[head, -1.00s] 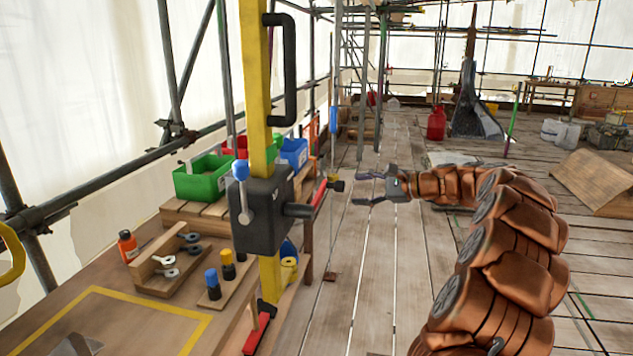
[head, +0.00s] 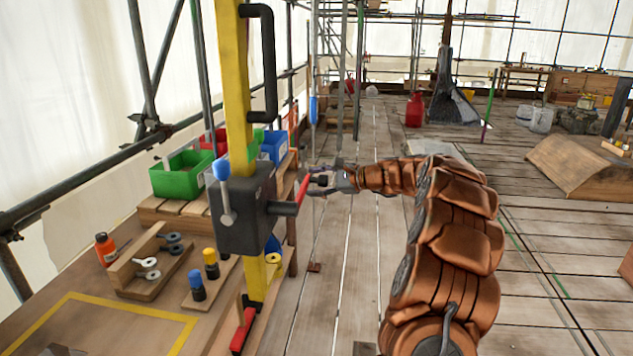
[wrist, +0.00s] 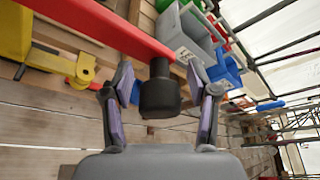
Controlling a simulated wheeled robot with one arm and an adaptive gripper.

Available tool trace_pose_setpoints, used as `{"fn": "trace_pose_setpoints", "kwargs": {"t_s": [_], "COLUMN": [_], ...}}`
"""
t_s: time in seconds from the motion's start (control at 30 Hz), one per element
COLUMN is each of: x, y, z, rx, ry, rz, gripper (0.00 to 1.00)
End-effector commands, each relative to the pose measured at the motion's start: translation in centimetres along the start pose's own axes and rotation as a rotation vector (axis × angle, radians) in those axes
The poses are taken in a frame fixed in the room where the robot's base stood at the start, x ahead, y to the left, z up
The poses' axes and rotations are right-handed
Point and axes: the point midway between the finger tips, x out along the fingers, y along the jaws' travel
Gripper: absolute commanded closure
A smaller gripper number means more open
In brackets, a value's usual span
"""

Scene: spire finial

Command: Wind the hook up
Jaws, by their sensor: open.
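The crank's black handle grip (wrist: 160,92) sits between the two fingers of my gripper (wrist: 160,108). My gripper is open around the grip, with a gap showing on both sides. In the head view my gripper (head: 325,180) is at the crank's end, and the grip is partly hidden there. No hook can be made out.
A bench (head: 75,345) at the left holds a wooden tool rack (head: 150,275), an orange bottle (head: 105,248) and capped bottles. Green (head: 180,175) and blue (head: 272,147) bins stand behind the winch. Plank floor to the right is mostly clear.

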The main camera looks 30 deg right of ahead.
Motion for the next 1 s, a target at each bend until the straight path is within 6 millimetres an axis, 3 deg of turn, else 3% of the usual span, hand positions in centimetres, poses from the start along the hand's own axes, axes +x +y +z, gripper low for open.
{"fn": "trace_pose_setpoints", "kwargs": {"t_s": [0.17, 0.7, 1.0], "x": [-0.07, -0.13, -0.13], "y": [-0.01, -0.02, -0.02], "z": [-0.07, -0.13, -0.14], "rx": [0.000, 0.000, 0.000], "ry": [0.001, 0.002, 0.003], "rz": [-0.001, -0.001, -0.001], "gripper": [0.43, 0.99, 1.00]}}
